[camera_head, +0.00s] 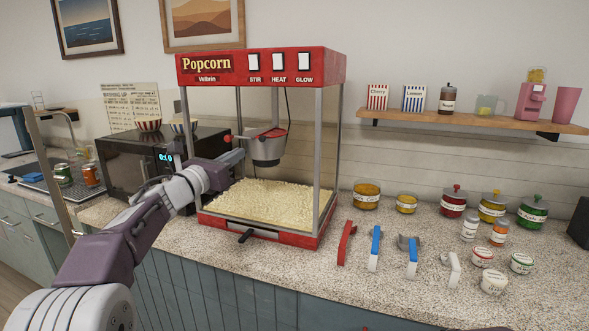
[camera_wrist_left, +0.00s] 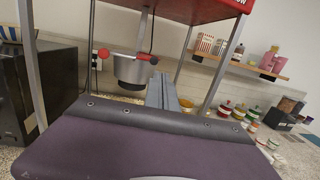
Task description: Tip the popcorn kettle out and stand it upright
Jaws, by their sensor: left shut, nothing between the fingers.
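The popcorn machine (camera_head: 262,68) is a red-topped cabinet with an open side. Its grey metal kettle (camera_head: 267,151) hangs inside below the top, looking about upright. In the left wrist view the kettle (camera_wrist_left: 133,70) has a handle with a red ball (camera_wrist_left: 103,53) on its left. White popcorn (camera_head: 265,203) covers the cabinet floor. My left gripper (camera_head: 238,154) is shut and empty, at the open side just left of the kettle. In the left wrist view its fingers (camera_wrist_left: 161,92) point in beside the kettle; contact cannot be told. My right gripper is not in view.
A black microwave (camera_head: 130,160) stands left of the machine. Scoops (camera_head: 346,243), jars (camera_head: 453,201) and small tubs (camera_head: 493,282) fill the counter to the right. A shelf (camera_head: 470,124) with cups hangs on the wall. Metal posts (camera_head: 187,130) frame the cabinet.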

